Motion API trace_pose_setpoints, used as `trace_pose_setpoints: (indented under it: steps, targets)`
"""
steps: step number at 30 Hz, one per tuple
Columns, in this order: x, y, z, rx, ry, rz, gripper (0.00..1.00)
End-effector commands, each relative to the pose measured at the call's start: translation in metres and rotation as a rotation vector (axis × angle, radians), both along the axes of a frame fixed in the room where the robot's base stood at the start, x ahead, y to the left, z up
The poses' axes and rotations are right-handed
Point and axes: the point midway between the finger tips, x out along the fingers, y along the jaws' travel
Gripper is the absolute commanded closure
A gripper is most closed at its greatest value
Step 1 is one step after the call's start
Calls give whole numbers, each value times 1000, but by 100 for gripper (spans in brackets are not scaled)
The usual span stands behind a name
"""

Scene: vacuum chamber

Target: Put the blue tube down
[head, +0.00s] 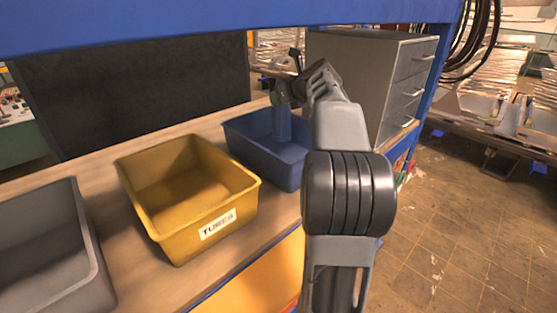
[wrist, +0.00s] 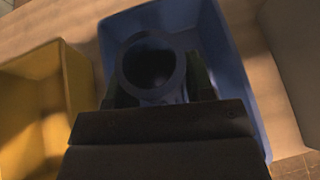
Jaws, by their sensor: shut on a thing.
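The blue tube (head: 282,124) stands upright in the head view, within the outline of the blue bin (head: 247,149). In the wrist view I look onto the open round end of the tube (wrist: 152,66), with the blue bin (wrist: 237,75) around and below it. My gripper (head: 282,95) is shut on the tube near its upper end. The gripper's fingers (wrist: 156,92) show on both sides of the tube in the wrist view. I cannot tell whether the tube's lower end touches the bin floor.
A yellow bin (head: 165,222) with a label stands left of the blue bin, and a grey bin (head: 92,250) stands further left. All rest on a wooden bench (head: 135,270). A grey drawer cabinet (head: 385,85) stands close behind and right. A blue beam (head: 200,22) crosses above.

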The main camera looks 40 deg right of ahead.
Motion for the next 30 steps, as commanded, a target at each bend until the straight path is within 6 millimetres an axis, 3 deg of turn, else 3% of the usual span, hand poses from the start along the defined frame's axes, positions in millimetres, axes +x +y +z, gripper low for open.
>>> trace_pose_setpoints:
  steps: [3,9,18,30]
  targets:
    - [13,0,3,-5,-1,-117,86]
    - [21,-5,8,-3,0,-221,86]
    - [21,-8,-37,1,2,-249,86]
    - [21,-9,-67,1,2,-250,86]
